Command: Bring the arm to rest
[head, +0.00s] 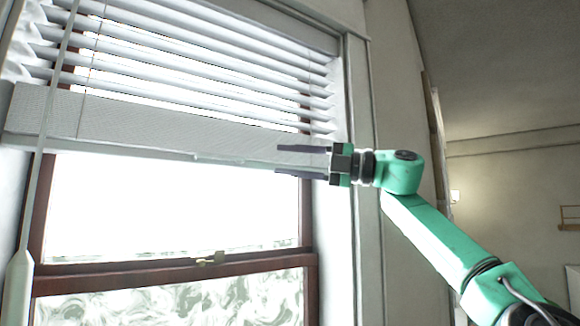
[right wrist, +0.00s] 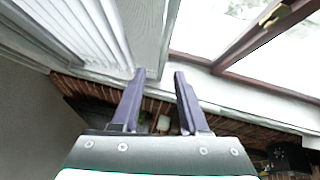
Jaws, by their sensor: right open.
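My right gripper (head: 300,161) is at the right part of the window in the head view, raised in front of the blind's bottom rail (head: 150,125). Its two dark fingers point left and stand apart, with nothing seen between them. In the right wrist view the open fingers (right wrist: 160,75) point up the picture toward the blind and window frame. Whether a fingertip touches the rail I cannot tell. My green right arm (head: 430,235) reaches up from the lower right. My left gripper is not in view.
White blinds (head: 190,55) are partly raised over a window with a dark red frame (head: 180,275) and a brass latch (head: 210,259). A pale wand (head: 18,290) hangs at the left. A brick surface (right wrist: 75,90) shows below in the right wrist view.

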